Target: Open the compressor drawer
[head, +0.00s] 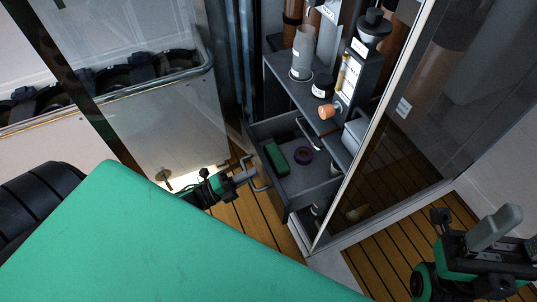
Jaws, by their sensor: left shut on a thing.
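The grey compressor drawer (308,189) is pulled out of the cabinet at the middle of the head view, and its inside shows. A green block (277,158) and a dark purple ring (303,155) lie in it. My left gripper (249,175) is at the drawer's front and is shut on its metal handle (262,183). The green cover of my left arm hides much of the lower left. My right gripper (497,226) is at the lower right, away from the drawer, and its jaw opening cannot be made out.
A shelf (286,78) above the drawer holds a clear cylinder (302,52), a black jar (323,87) and a device with an orange cap (327,112). A glass door (400,110) stands right of the drawer. Wooden slatted floor (250,215) lies below.

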